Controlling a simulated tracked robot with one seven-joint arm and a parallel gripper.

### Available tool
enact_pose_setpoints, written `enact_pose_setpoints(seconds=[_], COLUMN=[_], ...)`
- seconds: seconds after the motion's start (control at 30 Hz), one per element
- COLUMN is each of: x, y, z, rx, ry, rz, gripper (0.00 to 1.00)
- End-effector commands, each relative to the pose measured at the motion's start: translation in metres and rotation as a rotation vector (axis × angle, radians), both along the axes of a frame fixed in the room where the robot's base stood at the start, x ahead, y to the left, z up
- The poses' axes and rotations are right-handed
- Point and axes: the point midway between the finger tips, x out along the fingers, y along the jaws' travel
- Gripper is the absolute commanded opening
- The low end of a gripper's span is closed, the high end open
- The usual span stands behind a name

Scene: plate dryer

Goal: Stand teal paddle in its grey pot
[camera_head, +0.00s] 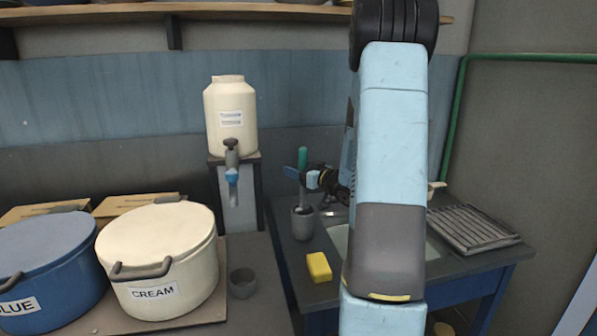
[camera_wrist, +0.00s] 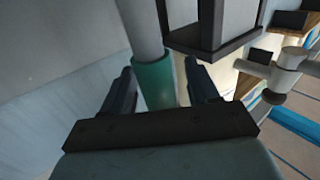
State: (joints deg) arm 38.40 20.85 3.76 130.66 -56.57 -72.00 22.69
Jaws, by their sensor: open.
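The teal paddle (camera_head: 302,157) stands roughly upright at the left end of the blue bench, teal end up. Its grey shaft runs down to the mouth of the grey pot (camera_head: 303,226); the shaft's lower end is hidden, apparently inside the pot. My gripper (camera_head: 298,177) is open at the paddle's upper part, well above the pot. In the wrist view, the teal part (camera_wrist: 154,80) lies between the two spread fingers of my gripper (camera_wrist: 160,75), with the grey shaft beyond. I cannot tell whether a finger touches it.
A yellow sponge (camera_head: 319,267) and a ribbed drying rack (camera_head: 470,228) lie on the bench. A cream dispenser (camera_head: 231,120) stands behind left. Large blue (camera_head: 45,270) and cream (camera_head: 160,250) pots and a small grey cup (camera_head: 242,284) stand left. My arm hides the bench's middle.

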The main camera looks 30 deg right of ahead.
Motion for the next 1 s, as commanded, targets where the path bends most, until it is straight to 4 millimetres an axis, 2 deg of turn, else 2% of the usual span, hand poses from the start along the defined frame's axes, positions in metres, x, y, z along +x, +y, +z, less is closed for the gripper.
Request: enact_pose_setpoints(seconds=[0.17,0.5,0.7,0.87,1.0], x=[-0.014,-0.076,-0.103,-0.112,-0.108], y=[-0.006,-0.026,-0.034,-0.037,-0.033], z=[0.001,0.002,0.002,0.002,0.008], rx=[-0.001,0.0,0.0,-0.001,-0.042], ry=[0.001,0.0,0.0,0.001,0.02], rz=[-0.003,-0.005,-0.003,-0.002,-0.031], gripper=[0.59,0.59,0.59,0.59,0.59])
